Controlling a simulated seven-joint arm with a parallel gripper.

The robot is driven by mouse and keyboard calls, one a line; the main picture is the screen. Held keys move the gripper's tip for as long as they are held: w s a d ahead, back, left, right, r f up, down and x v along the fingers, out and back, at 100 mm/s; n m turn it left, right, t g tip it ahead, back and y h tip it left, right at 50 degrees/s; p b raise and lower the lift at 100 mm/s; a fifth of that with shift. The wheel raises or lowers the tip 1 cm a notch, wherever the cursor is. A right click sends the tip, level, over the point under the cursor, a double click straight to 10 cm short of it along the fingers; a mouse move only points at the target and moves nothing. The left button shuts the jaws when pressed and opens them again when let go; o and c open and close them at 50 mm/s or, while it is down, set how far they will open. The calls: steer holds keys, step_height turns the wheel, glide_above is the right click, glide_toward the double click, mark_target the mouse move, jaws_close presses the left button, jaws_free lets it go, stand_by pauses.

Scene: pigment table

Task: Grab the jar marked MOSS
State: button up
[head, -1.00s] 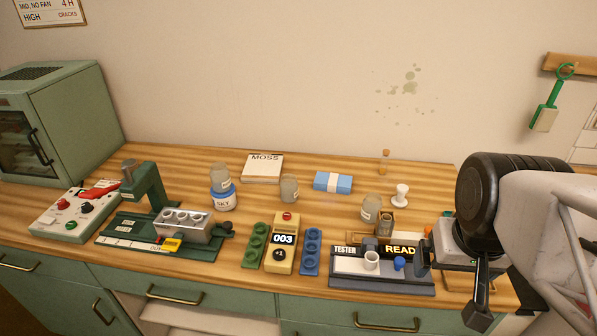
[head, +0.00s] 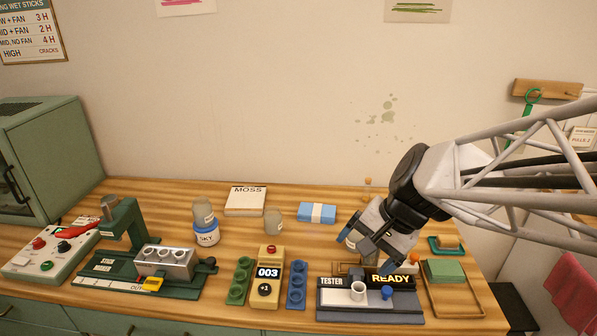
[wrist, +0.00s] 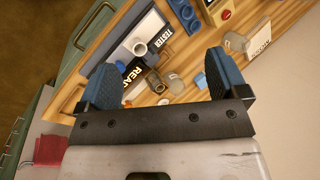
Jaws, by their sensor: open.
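The word MOSS shows on a flat white card or box (head: 246,201) lying at the back of the table. I read MOSS on no jar. A small clear jar (head: 273,221) stands just right of that card, its label unreadable. Another clear jar (head: 203,213) sits on top of a blue jar marked SKY (head: 206,235). A further clear jar (head: 351,239) is partly hidden behind my gripper. My gripper (head: 368,247) is open and empty above the tester, right of these jars. In the wrist view, its blue fingers (wrist: 160,68) are wide apart, with a jar (wrist: 175,83) between them.
The tester (head: 335,299) with a white cup (head: 357,291) stands below my gripper. A yellow device reading 003 (head: 268,290) stands between green and blue trays. A blue packet (head: 317,213) lies at the back. A green press (head: 128,240) is at left.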

steer(key=w+a+f+m+y, duration=0.3)
steer(key=w+a+m, duration=0.15)
steer(key=w, duration=0.35)
steer(key=w+a+f+m+y, duration=0.2)
steer(key=w+a+m, duration=0.1)
steer(key=w+a, duration=0.35)
steer(key=m+t+y, duration=0.3)
steer(key=m+t, duration=0.1)
steer(key=m, duration=0.6)
glide_toward(266, 211)
steer(key=shift+w+f+n, duration=0.1)
steer(key=shift+f+n, duration=0.05)
steer(key=shift+n, duration=0.1)
steer(key=shift+x, duration=1.25)
steer(key=shift+x, duration=2.6)
steer(key=shift+w, duration=0.1)
